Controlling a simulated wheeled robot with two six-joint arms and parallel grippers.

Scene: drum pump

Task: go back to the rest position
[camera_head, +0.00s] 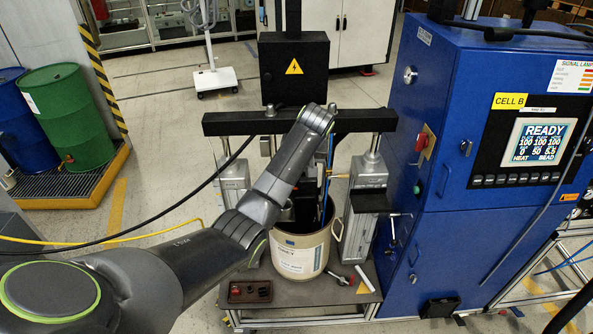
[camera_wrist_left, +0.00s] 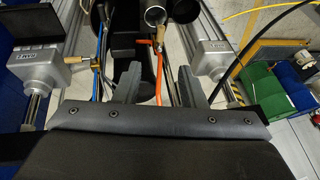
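My left arm comes in from the left in the head view and reaches over the drum pump. Its gripper is largely hidden behind the wrist there. In the left wrist view my left gripper (camera_wrist_left: 158,88) has its two fingers apart with nothing held between them. An orange hose (camera_wrist_left: 158,82) and a brass valve (camera_wrist_left: 157,36) show beyond the gap; I cannot tell how far off they are. A beige drum (camera_head: 299,258) with a white label stands under the pump's black crossbar (camera_head: 237,124). My right gripper is not in view.
A blue cabinet (camera_head: 440,165) with a READY screen (camera_head: 538,142) stands close on the right. Green (camera_head: 68,118) and blue barrels stand at the far left. A black cable crosses the left side.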

